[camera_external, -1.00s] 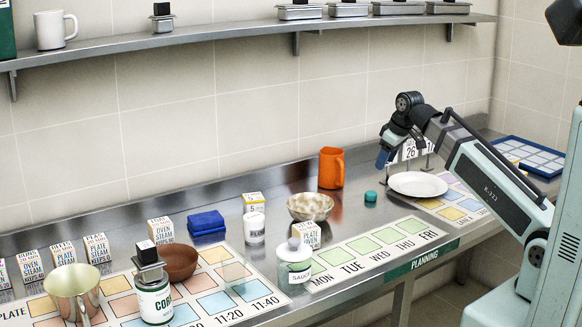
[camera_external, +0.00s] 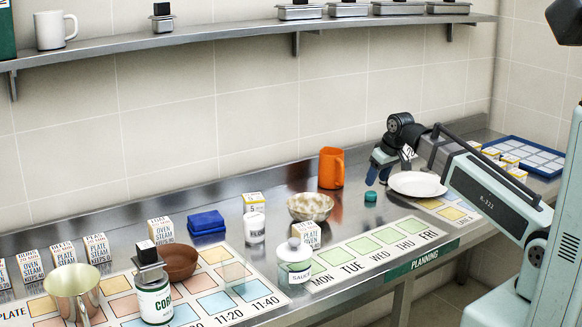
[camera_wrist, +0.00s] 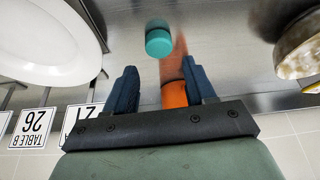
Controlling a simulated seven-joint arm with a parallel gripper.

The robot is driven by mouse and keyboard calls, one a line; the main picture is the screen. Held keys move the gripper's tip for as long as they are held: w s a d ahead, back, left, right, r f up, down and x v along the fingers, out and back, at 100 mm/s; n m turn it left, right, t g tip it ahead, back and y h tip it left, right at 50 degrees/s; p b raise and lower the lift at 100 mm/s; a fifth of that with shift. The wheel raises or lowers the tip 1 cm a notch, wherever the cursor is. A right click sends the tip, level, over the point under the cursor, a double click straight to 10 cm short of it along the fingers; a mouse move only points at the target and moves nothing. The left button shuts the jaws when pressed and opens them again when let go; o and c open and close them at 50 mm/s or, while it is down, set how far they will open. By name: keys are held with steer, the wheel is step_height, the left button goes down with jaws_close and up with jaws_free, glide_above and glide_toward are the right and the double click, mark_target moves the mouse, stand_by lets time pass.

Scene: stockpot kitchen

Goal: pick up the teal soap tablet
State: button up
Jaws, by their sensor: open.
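The teal soap tablet (camera_external: 370,196) is a small round piece on the steel counter, left of the white plate (camera_external: 418,184). In the wrist view the soap tablet (camera_wrist: 159,42) lies beyond the fingertips, between their lines and a little left of the middle. My gripper (camera_external: 379,174) is above the counter, close behind and above the soap. It is open and empty, and its two dark blue fingers show in the wrist view (camera_wrist: 160,80). The soap is apart from both fingers.
An orange mug (camera_external: 331,168) stands behind and left of the soap. A speckled bowl (camera_external: 311,207) is further left. Table number cards (camera_wrist: 33,127) stand by the plate. A blue tray (camera_external: 524,155) is at the right. The counter in front of the soap holds a flat weekday chart (camera_external: 375,247).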

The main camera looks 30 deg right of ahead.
mark_target(371, 193)
steer(key=shift+w+f, duration=0.2)
steer(key=shift+f, duration=0.3)
steer(key=shift+s+x, duration=0.2)
steer(key=shift+x, duration=2.35)
steer(key=shift+f, duration=0.1)
steer(key=shift+c, duration=0.3)
steer(key=c, duration=0.8)
